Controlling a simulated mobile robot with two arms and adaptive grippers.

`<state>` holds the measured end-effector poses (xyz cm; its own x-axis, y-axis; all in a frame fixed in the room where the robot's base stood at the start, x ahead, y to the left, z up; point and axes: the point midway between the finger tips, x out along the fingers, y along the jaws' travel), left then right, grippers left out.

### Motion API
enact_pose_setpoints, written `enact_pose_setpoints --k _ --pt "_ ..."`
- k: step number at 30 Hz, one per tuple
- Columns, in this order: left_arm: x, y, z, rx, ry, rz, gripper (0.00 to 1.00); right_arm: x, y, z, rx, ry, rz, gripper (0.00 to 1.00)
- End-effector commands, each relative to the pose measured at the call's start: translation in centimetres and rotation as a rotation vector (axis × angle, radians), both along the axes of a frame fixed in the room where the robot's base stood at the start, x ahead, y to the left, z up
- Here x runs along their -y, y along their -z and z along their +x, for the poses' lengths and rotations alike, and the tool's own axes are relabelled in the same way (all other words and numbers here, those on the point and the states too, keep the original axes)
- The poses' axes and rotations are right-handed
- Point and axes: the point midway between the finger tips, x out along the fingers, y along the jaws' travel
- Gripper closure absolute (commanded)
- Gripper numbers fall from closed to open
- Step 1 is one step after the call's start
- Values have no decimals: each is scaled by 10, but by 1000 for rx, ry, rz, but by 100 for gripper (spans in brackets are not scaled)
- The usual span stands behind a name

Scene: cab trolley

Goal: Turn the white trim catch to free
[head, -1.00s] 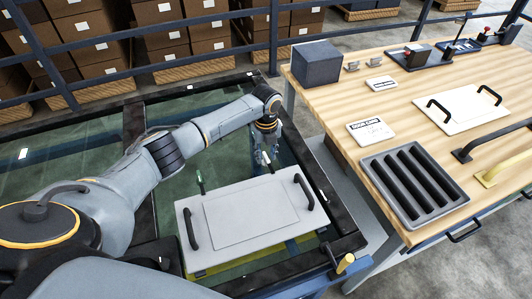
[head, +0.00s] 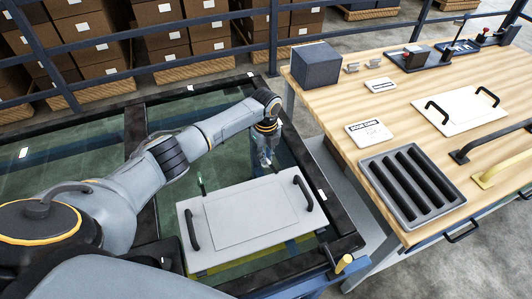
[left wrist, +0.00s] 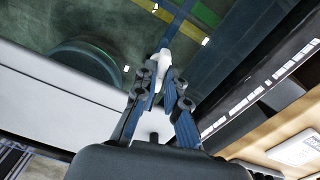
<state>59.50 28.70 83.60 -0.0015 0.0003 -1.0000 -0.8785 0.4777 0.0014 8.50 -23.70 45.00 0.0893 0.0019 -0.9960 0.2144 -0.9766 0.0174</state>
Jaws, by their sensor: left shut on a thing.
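The white trim catch (left wrist: 164,64) shows in the left wrist view between my fingertips, at the far edge of a pale panel. My left gripper (left wrist: 160,90) is shut on it, with a blue-and-black finger on either side. In the head view my left gripper (head: 265,157) points down behind the pale panel (head: 252,217) with two black handles. There the catch is small and partly hidden by the fingers, so its exact angle cannot be told. My right gripper is not in view.
A dark-framed trolley (head: 330,205) surrounds the panel. A wooden bench (head: 345,95) stands to the right, with a grey slotted tray (head: 413,184), a dark box (head: 316,64) and another handled panel (head: 461,109). A small dark post (head: 200,186) stands at the panel's left back edge.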

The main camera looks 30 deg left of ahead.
Motion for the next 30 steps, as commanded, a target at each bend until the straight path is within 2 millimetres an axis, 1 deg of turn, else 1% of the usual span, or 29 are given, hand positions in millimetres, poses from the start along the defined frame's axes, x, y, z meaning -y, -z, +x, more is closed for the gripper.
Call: enact_pose_setpoints --k 1,6,30 --pt "0 -4 0 0 -42 -1 100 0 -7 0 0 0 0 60" --pt "0 -4 0 0 -203 -1 100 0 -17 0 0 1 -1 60" --pt "0 -3 1 2 -961 0 100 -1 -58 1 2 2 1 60"
